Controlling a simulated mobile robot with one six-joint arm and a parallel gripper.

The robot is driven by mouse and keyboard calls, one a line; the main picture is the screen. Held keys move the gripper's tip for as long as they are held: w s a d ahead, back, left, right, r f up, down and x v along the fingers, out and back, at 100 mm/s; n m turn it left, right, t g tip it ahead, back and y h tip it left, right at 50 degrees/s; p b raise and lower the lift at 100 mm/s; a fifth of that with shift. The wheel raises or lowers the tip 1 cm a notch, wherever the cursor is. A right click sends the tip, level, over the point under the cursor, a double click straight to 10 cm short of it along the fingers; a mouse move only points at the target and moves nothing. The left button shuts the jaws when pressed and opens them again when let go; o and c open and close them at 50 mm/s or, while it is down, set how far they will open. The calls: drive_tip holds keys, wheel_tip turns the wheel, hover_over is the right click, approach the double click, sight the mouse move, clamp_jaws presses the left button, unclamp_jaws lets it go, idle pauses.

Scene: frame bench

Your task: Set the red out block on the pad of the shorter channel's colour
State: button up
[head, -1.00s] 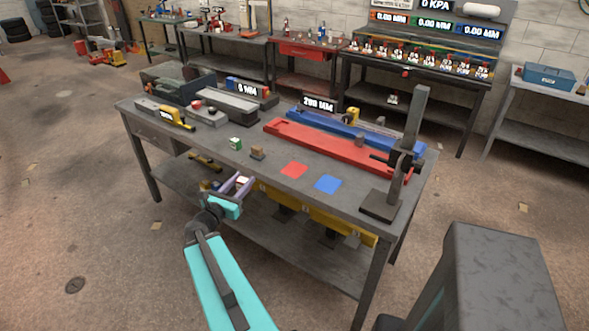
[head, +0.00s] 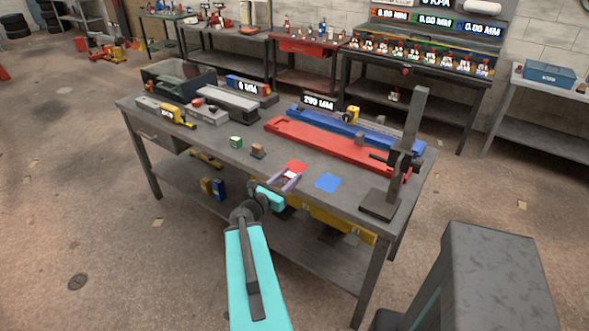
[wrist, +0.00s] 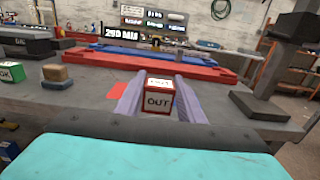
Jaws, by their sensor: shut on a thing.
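In the head view the gripper is at the bench's front edge, just in front of the red pad (head: 296,168). The red pad also shows left of the block in the wrist view (wrist: 117,91). The blue pad (head: 328,182) lies to the right on the bench and is bare. The red channel (head: 335,148) and the blue channel (head: 370,133) lie behind the pads. A display reading 290 MM (head: 319,102) stands at their left end.
A green-and-white block (head: 236,142) and a brown block (head: 257,151) stand left of the red pad. A dark upright stand (head: 408,155) rises at the bench's right end. A yellow tool (head: 178,117) lies at the left.

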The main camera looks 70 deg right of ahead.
sight(290, 172)
drive_tip(key=shift+w+d+f+b, duration=0.1)
drive_tip(key=shift+d+f+b, duration=0.15)
drive_tip(key=shift+b, duration=0.75)
drive_tip(key=shift+d+b, duration=0.25)
drive_tip(key=shift+b, duration=0.5)
drive_tip(key=shift+w+d+b, duration=0.1)
drive_tip(key=shift+b, duration=0.25)
drive_tip(key=d+b, duration=0.1)
drive_tip(key=b, duration=0.4)
drive_tip(key=shift+w+d, duration=0.15)
drive_tip(key=shift+d, duration=0.05)
drive_tip(key=shift+w+d+f+b, duration=0.15)
drive_tip(key=shift+d+b, duration=0.15)
drive_tip(key=shift+b, duration=0.7)
drive_tip(key=shift+d+b, duration=0.3)
drive_tip(key=shift+b, duration=0.75)
drive_tip(key=d+b, duration=0.1)
drive_tip(key=b, duration=0.5)
drive_tip(key=shift+w+d+b, duration=0.2)
drive_tip(key=shift+b, duration=0.15)
drive_tip(key=shift+w+d+f+p, duration=0.15)
drive_tip(key=shift+w+d, duration=0.3)
drive_tip(key=shift+d, duration=1.25)
drive_tip(key=shift+w+d+f+p, duration=0.15)
drive_tip(key=shift+w+d, duration=0.25)
drive_tip(key=shift+d, duration=1.35)
drive_tip(key=shift+w+d+f+p, duration=0.15)
drive_tip(key=shift+w+d, duration=0.3)
drive_tip(key=shift+d, duration=1.25)
